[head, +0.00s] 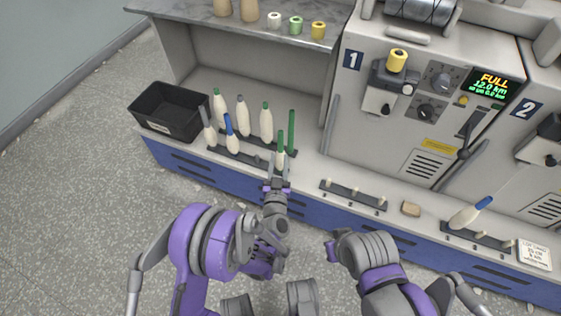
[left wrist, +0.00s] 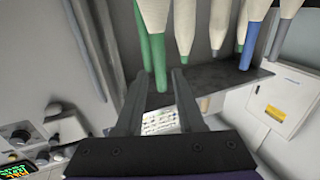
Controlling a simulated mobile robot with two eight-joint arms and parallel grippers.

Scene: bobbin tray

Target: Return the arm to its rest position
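My left gripper (head: 279,172) is in front of the peg rack at the left of the counter, its fingers pointing at the rack. In the left wrist view the two fingers (left wrist: 157,88) stand apart with nothing held between them. A cream bobbin with a green tip (head: 281,155) stands just beyond the fingertips, and a bare green tube (head: 291,131) stands behind it. In the left wrist view a green tube (left wrist: 152,50) shows beyond the fingers, apart from them as far as I can tell.
More cream bobbins (head: 242,116) stand on the left racks beside a black bin (head: 170,128). An empty peg rack (head: 352,194), a tan block (head: 411,208) and a blue-tipped bobbin (head: 467,216) are to the right. Machine 1 (head: 345,120) rises behind. The floor (head: 70,220) at left is clear.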

